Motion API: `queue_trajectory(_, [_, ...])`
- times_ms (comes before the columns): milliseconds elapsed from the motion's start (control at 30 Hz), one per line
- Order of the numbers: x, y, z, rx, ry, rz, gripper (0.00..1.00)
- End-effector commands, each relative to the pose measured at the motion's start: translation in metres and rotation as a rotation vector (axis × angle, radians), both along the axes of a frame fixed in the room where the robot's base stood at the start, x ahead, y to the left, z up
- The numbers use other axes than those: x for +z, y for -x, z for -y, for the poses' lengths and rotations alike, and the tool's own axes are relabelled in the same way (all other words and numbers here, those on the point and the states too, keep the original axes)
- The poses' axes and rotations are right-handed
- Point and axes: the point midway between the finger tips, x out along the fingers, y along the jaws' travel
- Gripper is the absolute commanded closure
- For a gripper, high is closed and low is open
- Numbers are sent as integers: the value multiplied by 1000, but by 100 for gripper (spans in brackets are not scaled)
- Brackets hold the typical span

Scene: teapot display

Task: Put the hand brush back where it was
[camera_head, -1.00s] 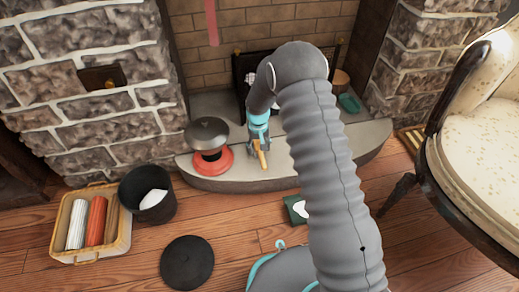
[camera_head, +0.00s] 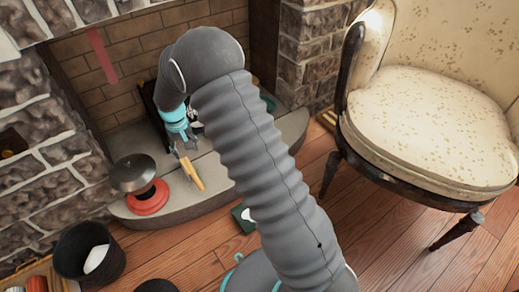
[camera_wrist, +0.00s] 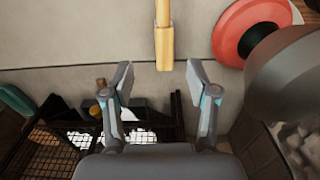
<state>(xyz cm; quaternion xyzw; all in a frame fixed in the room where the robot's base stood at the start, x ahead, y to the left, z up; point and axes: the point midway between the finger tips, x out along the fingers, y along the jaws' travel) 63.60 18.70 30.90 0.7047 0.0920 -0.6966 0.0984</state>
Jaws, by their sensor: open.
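The hand brush shows as a yellow wooden handle (camera_head: 192,175) on the grey stone hearth (camera_head: 215,205), right of the red-based dark pot. In the wrist view the handle (camera_wrist: 164,38) comes down from the top edge; its far end is out of that view. My gripper (camera_wrist: 160,75) is open and empty, its two fingers apart on either side of the line of the handle, just short of its near end. In the head view my gripper (camera_head: 179,149) is just behind the handle, over the hearth. The bristles cannot be made out.
The dark pot on a red base (camera_head: 148,205) stands close left of the brush. A black bucket (camera_head: 88,255) is on the floor at left. A cream armchair (camera_head: 420,120) stands at right. A dark fire grate (camera_wrist: 60,150) is behind the gripper.

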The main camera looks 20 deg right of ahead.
Motion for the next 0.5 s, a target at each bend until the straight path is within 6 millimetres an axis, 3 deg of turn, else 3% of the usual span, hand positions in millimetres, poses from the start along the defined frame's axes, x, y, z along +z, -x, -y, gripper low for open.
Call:
queue_trajectory(33, [20,2,7,-9,-6,17,41])
queue_trajectory(267, [113,32,45,-52,-28,92,41])
queue_trajectory(500, [193,83,87,-99,-47,174,41])
